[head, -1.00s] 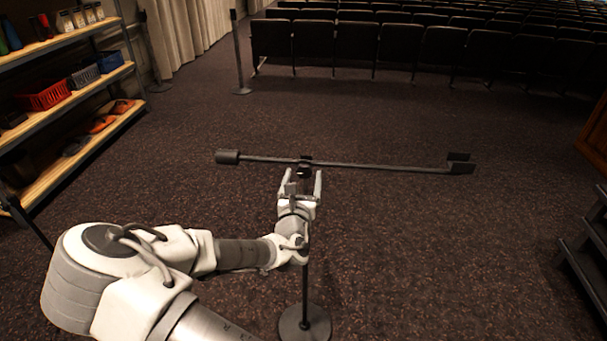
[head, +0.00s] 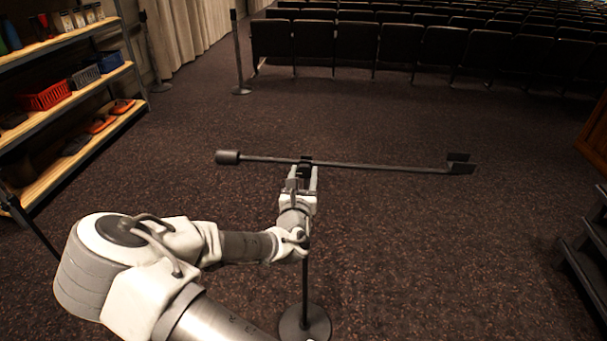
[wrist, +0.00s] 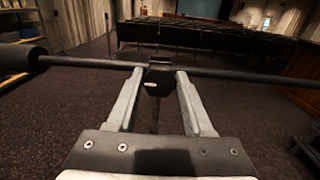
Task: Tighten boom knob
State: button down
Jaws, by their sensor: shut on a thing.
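The dark boom (head: 380,167) lies nearly level across the top of a stand, with a cylindrical counterweight (head: 228,157) at its left end and a forked holder (head: 460,163) at its right. The black boom knob (wrist: 157,80) sits at the joint where boom and stand meet. My gripper (head: 304,171) is at this joint, its two pale fingers shut on the knob from either side, as the wrist view shows. The fingers hide part of the knob in the head view. The stand's round base (head: 304,322) rests on the carpet, its pole partly behind my wrist.
A shelf unit (head: 75,85) with baskets and shoes stands at the left. Rows of dark seats (head: 405,45) fill the back. A post (head: 238,55) stands near the curtain. Dark steps (head: 585,250) are at the right edge. Carpet around the stand is clear.

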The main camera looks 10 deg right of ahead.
jog(key=shift+m, duration=0.4)
jog(key=m+b, duration=0.1)
jog(key=m, duration=0.2)
jog(key=shift+m, duration=0.3)
jog(key=m+b, duration=0.1)
jog(key=m, duration=0.3)
jog(key=shift+d+f+m, duration=0.1)
jog(key=shift+d+m, duration=0.05)
jog(key=shift+m, duration=0.15)
jog(key=m+b, duration=0.1)
jog(key=m, duration=0.3)
jog(key=shift+s+f+m, duration=0.1)
jog(key=shift+m, duration=0.2)
jog(key=m+b, duration=0.1)
jog(key=m, duration=0.3)
jog(key=shift+m+b, duration=0.3)
jog(key=shift+c, duration=1.5)
grip_release()
